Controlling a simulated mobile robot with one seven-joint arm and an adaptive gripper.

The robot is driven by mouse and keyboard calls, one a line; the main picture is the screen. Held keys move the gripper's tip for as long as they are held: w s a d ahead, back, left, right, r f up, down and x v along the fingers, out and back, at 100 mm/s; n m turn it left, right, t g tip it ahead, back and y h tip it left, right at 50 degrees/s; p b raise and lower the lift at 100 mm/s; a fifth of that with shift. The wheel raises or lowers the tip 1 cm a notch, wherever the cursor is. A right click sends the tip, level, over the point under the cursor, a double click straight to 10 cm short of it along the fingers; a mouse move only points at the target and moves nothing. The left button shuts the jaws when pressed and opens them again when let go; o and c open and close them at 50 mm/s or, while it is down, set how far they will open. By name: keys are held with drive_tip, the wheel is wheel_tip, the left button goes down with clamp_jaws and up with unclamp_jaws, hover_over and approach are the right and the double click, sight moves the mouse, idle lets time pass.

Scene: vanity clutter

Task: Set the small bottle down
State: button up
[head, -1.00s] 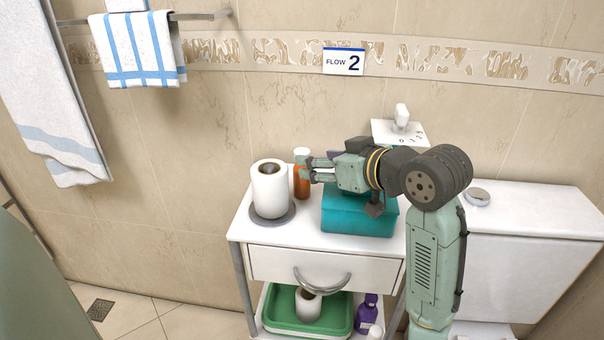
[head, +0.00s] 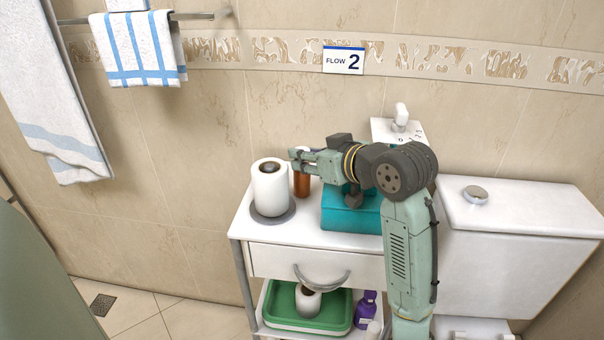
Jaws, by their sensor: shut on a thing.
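The small bottle (head: 302,184) is orange-brown with a white cap. It is upright at the back of the white cart's top (head: 305,238), between the white paper roll and the teal box. My gripper (head: 297,158) reaches in from the right and is shut on the bottle's upper part. The fingers hide much of the cap. I cannot tell whether the bottle's base touches the cart top.
The white paper roll (head: 270,188) stands on a grey round base (head: 273,221) close left of the bottle. The teal box (head: 348,215) sits under my arm. A toilet tank (head: 520,207) is at right. The cart top's front strip is clear.

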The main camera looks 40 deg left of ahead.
clamp_jaws()
idle(0.3)
